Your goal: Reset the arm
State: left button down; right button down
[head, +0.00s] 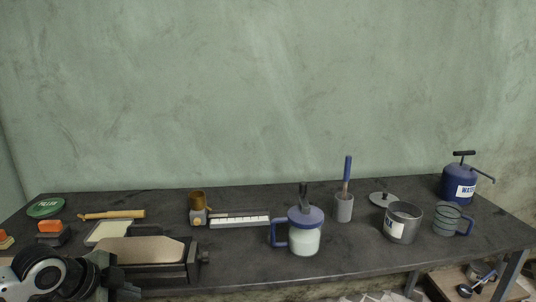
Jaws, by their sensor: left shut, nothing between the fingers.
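My left arm comes in at the lower left corner. Its left gripper (110,278) is dark, shut and empty, at the front left edge of the workbench. It is beside the left end of a dark press or mould (194,262). A tan curved board (148,250) lies on that press; whether it is one board or several stacked cannot be told. The arm hides part of the bench's front left corner. My right gripper is not in view.
The dark workbench (245,262) holds a green tin (45,207), a wooden-handled tool (112,214), a white ruler-like strip (240,222), a blue-lidded jar (305,238), a brush cup (343,208), a metal pot (403,222), a wire-ringed mug (447,219) and a blue can (459,184).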

pick_arm(q)
jog(key=s+d+f+n+t+h, duration=0.2)
jog(key=s+d+f+n, duration=0.35)
jog(key=d+f, duration=0.6)
jog(key=s+f+n+y, duration=0.1)
jog(key=s+f+n, duration=0.2)
jog(key=s, duration=0.4)
jog(key=s+f+n+t+y, duration=0.1)
jog(key=s+f+n+y, duration=0.1)
jog(key=s+f+n, duration=0.2)
jog(key=s+d, duration=0.1)
jog(key=s, duration=0.2)
jog(key=shift+s+f+t, duration=0.15)
jog(key=shift+f+t, duration=0.15)
jog(key=shift+f, duration=0.05)
